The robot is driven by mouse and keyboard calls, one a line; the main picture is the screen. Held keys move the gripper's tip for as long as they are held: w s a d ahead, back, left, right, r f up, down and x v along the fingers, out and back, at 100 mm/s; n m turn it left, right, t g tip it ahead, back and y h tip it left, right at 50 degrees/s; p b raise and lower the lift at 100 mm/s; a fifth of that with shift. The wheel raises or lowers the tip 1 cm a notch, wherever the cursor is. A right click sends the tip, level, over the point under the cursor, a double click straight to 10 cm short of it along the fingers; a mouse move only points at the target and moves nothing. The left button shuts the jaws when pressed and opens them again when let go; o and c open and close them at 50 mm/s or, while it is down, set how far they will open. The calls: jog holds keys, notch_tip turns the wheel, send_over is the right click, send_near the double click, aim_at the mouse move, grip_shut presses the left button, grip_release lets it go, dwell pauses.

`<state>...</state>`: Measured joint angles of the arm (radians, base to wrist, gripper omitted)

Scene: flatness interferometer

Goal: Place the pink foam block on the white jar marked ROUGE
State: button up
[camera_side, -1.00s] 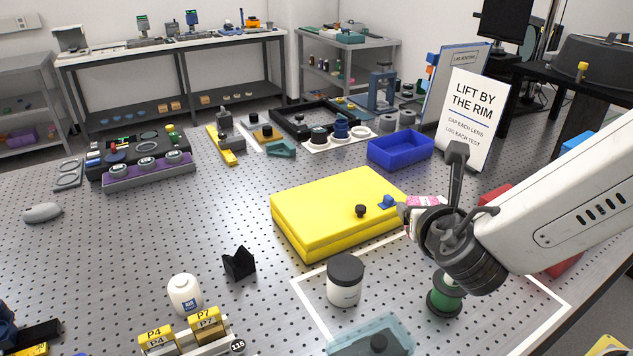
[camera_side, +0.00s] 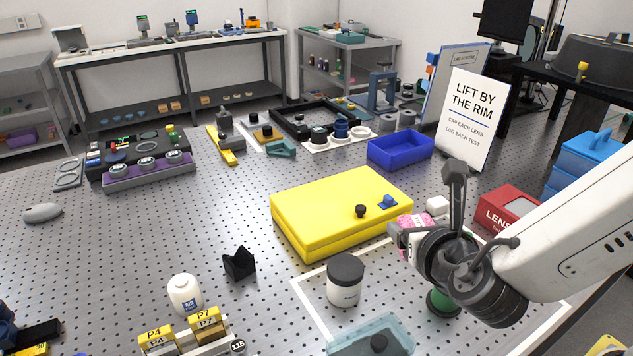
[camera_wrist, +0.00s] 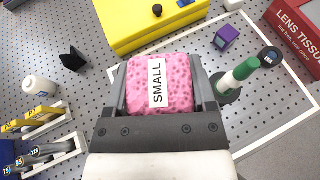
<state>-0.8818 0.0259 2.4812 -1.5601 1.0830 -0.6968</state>
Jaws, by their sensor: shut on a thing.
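The pink foam block (camera_wrist: 160,84) with a white label reading SMALL sits between the two fingers of my gripper (camera_wrist: 159,76) in the wrist view. My gripper is shut on it. In the side view the block (camera_side: 415,222) shows partly at the end of my gripper (camera_side: 408,234), held above the table beside the yellow case. A white jar (camera_side: 344,290) with a black lid stands upright on the table, left of and nearer than my gripper; its label is too small to read. I cannot see this jar in the wrist view.
A yellow case (camera_side: 335,208) lies behind the jar. A teal tray (camera_side: 368,340) is in front of the jar. A white bottle (camera_side: 185,294) and black block (camera_side: 239,263) stand left.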

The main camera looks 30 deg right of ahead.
jog(key=w+a+f, duration=0.2)
jog(key=w+f, duration=0.1)
jog(key=w, duration=0.4)
send_over(345, 264)
jog(key=s, duration=0.1)
notch_tip(345, 264, down, 5)
jog(key=shift+d+r, duration=0.1)
jog(key=shift+d, duration=0.05)
jog(key=shift+w+f, duration=0.25)
jog(key=shift+f, duration=0.05)
jog(key=shift+w+a+f, duration=0.2)
jog(key=shift+w+f, duration=0.1)
jog(key=shift+f, duration=1.55)
jog(key=shift+f, duration=0.1)
jog(key=o, duration=1.1)
